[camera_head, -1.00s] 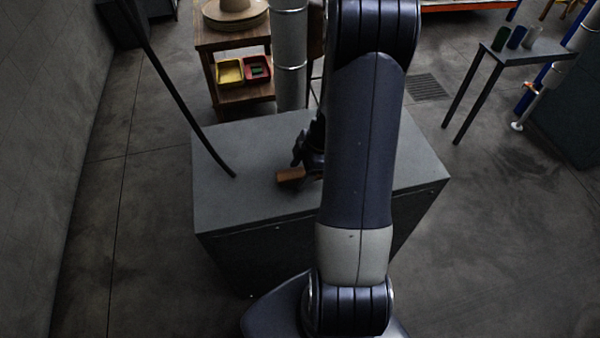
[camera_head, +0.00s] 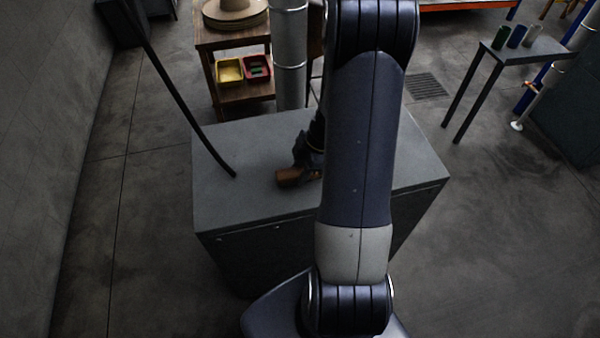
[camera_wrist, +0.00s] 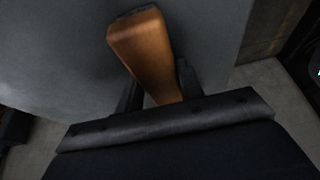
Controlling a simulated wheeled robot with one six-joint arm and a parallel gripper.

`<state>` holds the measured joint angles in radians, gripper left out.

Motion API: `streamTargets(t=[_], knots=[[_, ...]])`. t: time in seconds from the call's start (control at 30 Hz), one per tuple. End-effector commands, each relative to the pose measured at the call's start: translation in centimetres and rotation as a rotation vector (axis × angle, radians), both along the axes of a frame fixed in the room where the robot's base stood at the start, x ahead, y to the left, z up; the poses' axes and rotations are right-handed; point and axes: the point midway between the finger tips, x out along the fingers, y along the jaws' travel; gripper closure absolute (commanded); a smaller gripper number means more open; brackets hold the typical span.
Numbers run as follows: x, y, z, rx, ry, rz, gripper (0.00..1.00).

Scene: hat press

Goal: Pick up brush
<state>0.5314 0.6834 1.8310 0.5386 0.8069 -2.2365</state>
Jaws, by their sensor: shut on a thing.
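The brush (camera_head: 292,176) shows as a brown wooden block on the grey table top (camera_head: 240,200), left of my arm in the head view. In the wrist view the brush (camera_wrist: 147,48) is a wooden piece with a dark end, running down between my fingers. My gripper (camera_wrist: 158,85) is shut on it, a finger on each side. In the head view my gripper (camera_head: 308,155) is at the brush, partly hidden behind my arm. I cannot tell whether the brush touches the table top.
A black hose or rod (camera_head: 180,95) hangs down to the table's left part. A grey pipe (camera_head: 291,60) stands behind the table. A wooden shelf (camera_head: 232,42) with a hat and trays is behind. A small side table (camera_head: 530,50) with several cylinders is at the right.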

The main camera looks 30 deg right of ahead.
Motion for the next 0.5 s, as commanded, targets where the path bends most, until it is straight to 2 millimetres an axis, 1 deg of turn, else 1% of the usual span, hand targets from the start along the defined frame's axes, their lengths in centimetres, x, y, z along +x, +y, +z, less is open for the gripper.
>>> streamTargets(t=[0.13,0.27,0.37,0.5], knots=[[0.0,0.0,0.2,0.000,-0.001,0.001,0.88],[0.1,0.0,1.3,-0.001,-0.004,0.000,0.88],[0.1,-0.1,2.9,-0.004,-0.006,0.000,0.88],[0.1,0.0,5.5,-0.004,-0.006,0.000,0.88]])
